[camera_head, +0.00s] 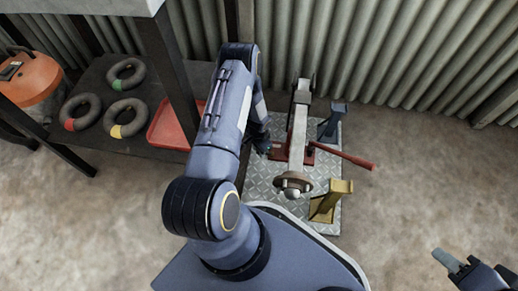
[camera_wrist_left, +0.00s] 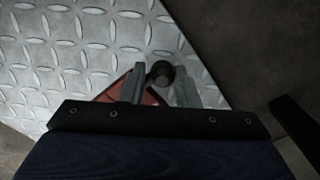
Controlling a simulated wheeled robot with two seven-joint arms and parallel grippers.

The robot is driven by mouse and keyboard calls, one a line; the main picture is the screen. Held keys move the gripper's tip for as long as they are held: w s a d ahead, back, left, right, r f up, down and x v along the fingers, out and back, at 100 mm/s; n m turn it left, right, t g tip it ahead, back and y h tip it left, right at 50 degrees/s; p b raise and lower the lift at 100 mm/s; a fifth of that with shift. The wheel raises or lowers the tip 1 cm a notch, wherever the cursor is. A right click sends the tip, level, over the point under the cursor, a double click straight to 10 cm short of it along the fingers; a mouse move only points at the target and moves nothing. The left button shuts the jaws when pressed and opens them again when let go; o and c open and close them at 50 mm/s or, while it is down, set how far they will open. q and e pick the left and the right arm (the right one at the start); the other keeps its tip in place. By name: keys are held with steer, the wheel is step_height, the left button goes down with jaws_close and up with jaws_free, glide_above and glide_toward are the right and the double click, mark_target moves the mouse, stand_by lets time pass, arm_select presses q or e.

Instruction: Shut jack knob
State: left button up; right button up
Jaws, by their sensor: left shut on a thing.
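The red jack (camera_head: 310,154) stands on a diamond-tread metal plate (camera_head: 262,184), under a grey beam. Its red handle (camera_head: 345,156) sticks out to the right. My left gripper (camera_head: 267,147) is at the jack's left side, low over the plate and partly hidden by my own arm. In the left wrist view, a dark round knob (camera_wrist_left: 161,73) sits between the two grey fingers, with part of the red jack (camera_wrist_left: 150,97) beside it. The left gripper is shut on this knob. My right gripper (camera_head: 446,260) is at the lower right, away from the jack; its jaw opening is unclear.
A grey beam (camera_head: 299,135) with a round hub (camera_head: 293,185) rises over the jack. A yellow stand (camera_head: 328,201) and a blue stand (camera_head: 332,121) flank it on the right. A shelf with several rings and a red tray (camera_head: 172,124) is left. Floor at right is clear.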

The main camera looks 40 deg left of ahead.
arm_select(q)
steer(key=shift+r+n, duration=0.1)
steer(key=shift+n, duration=0.3)
steer(key=n, duration=0.2)
steer(key=s+d+n, duration=0.1)
steer(key=n, duration=0.1)
steer(key=shift+s+d+n, duration=0.15)
steer(key=shift+d+n, duration=0.05)
steer(key=shift+n, duration=0.1)
steer(key=d+n, duration=0.1)
steer(key=n, duration=0.1)
steer(key=d+n, duration=0.1)
steer(key=n, duration=0.1)
steer(key=shift+s+n, duration=0.3)
steer(key=shift+s, duration=0.1)
steer(key=d+n, duration=0.1)
steer(key=n, duration=0.1)
steer(key=d+n, duration=0.1)
steer(key=n, duration=0.1)
steer(key=shift+w+d+n, duration=0.2)
steer(key=shift+d+n, duration=0.2)
steer(key=shift+n, duration=0.5)
steer(key=shift+w+d+n, duration=0.15)
steer(key=shift+d+n, duration=0.2)
steer(key=shift+n, duration=0.55)
steer(key=shift+c, duration=0.2)
